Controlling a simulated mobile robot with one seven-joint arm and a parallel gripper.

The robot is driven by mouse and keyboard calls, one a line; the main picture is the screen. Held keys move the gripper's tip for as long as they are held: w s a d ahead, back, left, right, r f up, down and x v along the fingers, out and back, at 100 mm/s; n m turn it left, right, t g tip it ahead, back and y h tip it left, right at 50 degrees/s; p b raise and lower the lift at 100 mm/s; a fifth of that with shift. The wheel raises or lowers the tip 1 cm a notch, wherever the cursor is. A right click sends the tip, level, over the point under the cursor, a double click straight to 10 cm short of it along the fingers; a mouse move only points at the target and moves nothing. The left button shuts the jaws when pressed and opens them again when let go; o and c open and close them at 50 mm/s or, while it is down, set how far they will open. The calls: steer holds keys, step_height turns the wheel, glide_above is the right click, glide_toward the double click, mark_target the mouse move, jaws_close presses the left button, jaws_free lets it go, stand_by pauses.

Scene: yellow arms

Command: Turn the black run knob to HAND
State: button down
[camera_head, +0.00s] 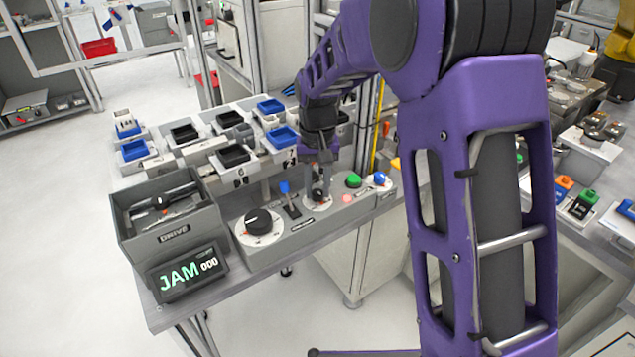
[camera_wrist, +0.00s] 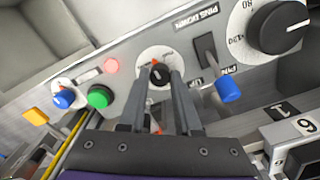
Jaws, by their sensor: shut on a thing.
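The small black run knob (camera_wrist: 158,74) sits on a round white dial (camera_wrist: 152,57) on the grey control panel (camera_head: 300,235). In the wrist view my gripper (camera_wrist: 165,78) has its two dark fingers closed on either side of the knob. In the head view my gripper (camera_head: 319,186) reaches down from above to the same dial. An orange-red mark shows at the knob's edge. The dial's lettering is too small or hidden, so I cannot tell which position the knob points to.
Beside it stand a blue-tipped lever (camera_head: 288,195), a large black knob (camera_head: 258,221), a lit red button (camera_head: 347,198), a green button (camera_head: 354,180) and a blue knob (camera_head: 380,178). A display (camera_head: 188,271) reads JAM 000. A grey bin (camera_head: 173,236) marked DRIVE is at left.

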mark_target(317, 191)
steer(key=n+p, duration=0.1)
steer(key=n, duration=0.3)
steer(key=shift+r+n, duration=0.1)
steer(key=shift+n, duration=0.2)
steer(key=shift+n+p, duration=0.55)
steer(key=shift+n, duration=1.15)
steer(key=c, duration=0.6)
jaws_free()
step_height(317, 191, up, 17)
steer(key=p, duration=0.1)
steer(key=shift+r+p, duration=0.15)
steer(key=shift+p, duration=0.2)
